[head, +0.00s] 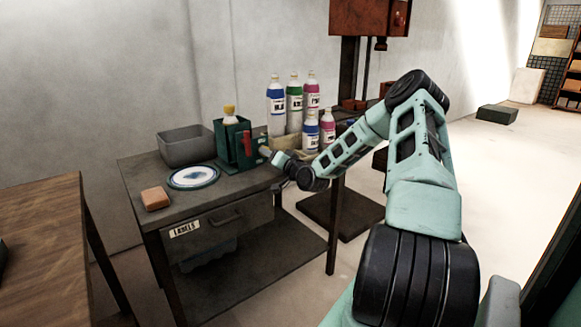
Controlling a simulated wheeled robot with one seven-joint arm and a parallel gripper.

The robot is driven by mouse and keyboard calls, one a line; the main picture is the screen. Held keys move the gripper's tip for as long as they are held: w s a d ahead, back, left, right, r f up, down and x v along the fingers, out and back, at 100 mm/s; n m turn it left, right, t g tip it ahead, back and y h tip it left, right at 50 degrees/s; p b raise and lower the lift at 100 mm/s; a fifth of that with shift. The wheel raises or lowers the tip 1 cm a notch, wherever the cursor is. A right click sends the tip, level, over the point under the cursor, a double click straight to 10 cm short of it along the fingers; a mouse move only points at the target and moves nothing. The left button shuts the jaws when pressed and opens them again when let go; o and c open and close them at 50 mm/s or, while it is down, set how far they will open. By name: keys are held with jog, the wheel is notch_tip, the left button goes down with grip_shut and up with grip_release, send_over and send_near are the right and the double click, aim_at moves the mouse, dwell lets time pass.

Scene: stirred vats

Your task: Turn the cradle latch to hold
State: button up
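The dark green cradle (226,145) stands on the grey workbench, with a yellow-capped bottle (229,112) upright in it. A red latch lever (247,144) stands roughly upright on the cradle's right-hand side. My gripper (264,152) reaches in from the right, with its tip close beside the cradle and the red lever. I cannot tell whether it touches the lever. The fingers are too small and too much at an angle to show whether they are open or shut.
The workbench (222,203) also holds a grey bin (186,146), a blue-rimmed plate (193,177) and an orange-brown block (155,198). Several labelled bottles (294,105) stand in a tan tray just behind my gripper. A wooden table (40,235) is at the left.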

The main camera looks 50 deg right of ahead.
jog(key=v, duration=1.5)
jog(key=shift+p, duration=0.4)
jog(key=shift+a+r, duration=0.1)
jog(key=shift+a, duration=0.05)
